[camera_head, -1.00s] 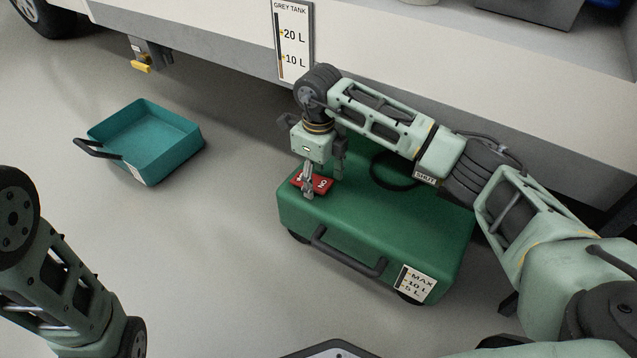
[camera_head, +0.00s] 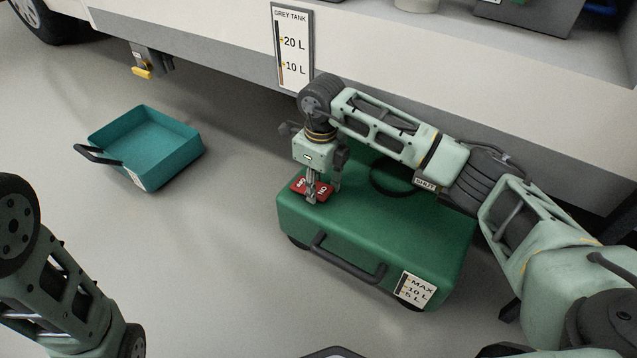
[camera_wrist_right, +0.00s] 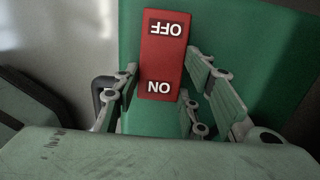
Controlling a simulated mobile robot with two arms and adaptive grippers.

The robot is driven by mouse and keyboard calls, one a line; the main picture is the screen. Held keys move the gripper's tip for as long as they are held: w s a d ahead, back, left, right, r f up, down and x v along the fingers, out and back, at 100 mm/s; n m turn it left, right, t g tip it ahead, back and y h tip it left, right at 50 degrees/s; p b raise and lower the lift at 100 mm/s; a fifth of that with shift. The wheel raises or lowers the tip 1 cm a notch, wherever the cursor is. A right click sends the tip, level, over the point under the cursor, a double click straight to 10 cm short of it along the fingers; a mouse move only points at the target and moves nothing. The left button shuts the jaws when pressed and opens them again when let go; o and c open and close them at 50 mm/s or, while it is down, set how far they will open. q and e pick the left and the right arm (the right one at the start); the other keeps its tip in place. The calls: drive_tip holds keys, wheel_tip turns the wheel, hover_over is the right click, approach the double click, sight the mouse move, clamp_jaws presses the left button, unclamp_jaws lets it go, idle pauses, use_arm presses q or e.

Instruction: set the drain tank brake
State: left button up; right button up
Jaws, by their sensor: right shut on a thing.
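The green drain tank (camera_head: 400,235) stands on the floor beside the vehicle, with a dark front handle and a MAX / 10 L / 5 L label. On its top left is a red brake rocker (camera_head: 298,186), marked OFF at one end and ON at the other. My right gripper (camera_head: 313,194) points down and is shut on the red rocker. In the right wrist view the rocker (camera_wrist_right: 163,55) shows between the fingers, with ON at the end nearer the gripper. Which end is pressed down I cannot tell. My left arm shows at lower left; its gripper is out of view.
A teal open tray (camera_head: 160,145) with a dark handle lies on the floor to the left. The vehicle's side, with a grey tank gauge (camera_head: 293,45), runs behind the drain tank. A yellow-handled valve (camera_head: 142,72) hangs under the vehicle. Floor between tray and tank is clear.

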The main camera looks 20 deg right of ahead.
drive_tip(key=shift+s+d+f+t+y+p, duration=0.1)
drive_tip(key=shift+s+t+y+p, duration=0.05)
drive_tip(key=shift+t+y+p, duration=0.2)
drive_tip(key=o, duration=1.1)
drive_tip(key=shift+o, duration=0.2)
